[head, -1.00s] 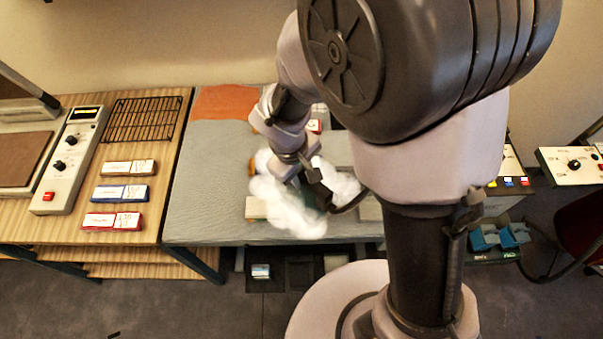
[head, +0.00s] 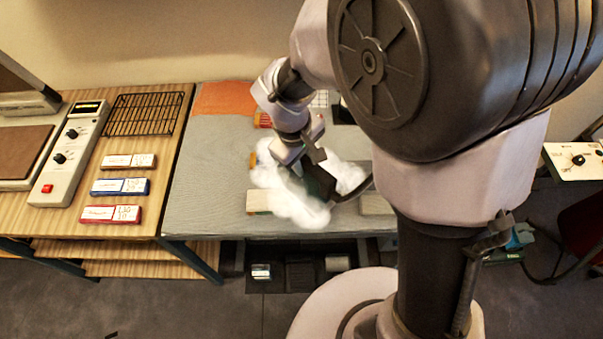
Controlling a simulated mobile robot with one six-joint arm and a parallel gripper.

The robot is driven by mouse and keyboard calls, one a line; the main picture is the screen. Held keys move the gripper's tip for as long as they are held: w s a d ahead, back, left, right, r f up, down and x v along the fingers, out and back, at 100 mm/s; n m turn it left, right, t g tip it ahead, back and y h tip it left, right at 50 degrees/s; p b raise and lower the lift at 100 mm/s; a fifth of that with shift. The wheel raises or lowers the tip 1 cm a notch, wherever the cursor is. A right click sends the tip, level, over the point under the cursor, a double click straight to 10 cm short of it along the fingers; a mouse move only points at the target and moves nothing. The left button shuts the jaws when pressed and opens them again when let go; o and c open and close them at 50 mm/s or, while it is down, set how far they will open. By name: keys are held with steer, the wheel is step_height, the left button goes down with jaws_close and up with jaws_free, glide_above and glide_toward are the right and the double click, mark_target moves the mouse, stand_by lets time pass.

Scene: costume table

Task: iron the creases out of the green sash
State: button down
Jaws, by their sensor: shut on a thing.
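My gripper (head: 312,166) is shut on a dark object, which looks like the iron (head: 321,184), low over the grey cloth-covered table (head: 210,170). White steam billows around it and hides its underside. I cannot make out the green sash; steam, the iron and my arm cover that part of the table. I cannot tell whether the iron touches cloth.
A pale block (head: 262,201) lies left of the steam and another (head: 376,204) right of it. An orange cloth (head: 222,98) lies at the back left. A wooden table (head: 150,185) with a black rack (head: 143,114), control box (head: 66,155) and labelled blocks adjoins at left.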

mark_target(303, 179)
steer(key=shift+s, duration=0.25)
steer(key=shift+w+f, duration=0.4)
steer(key=shift+w, duration=0.05)
steer(key=shift+s+f+b, duration=0.15)
steer(key=shift+f+b, duration=0.2)
steer(key=shift+b, duration=0.25)
steer(key=shift+f+b, duration=2.65)
steer(key=shift+f, duration=0.6)
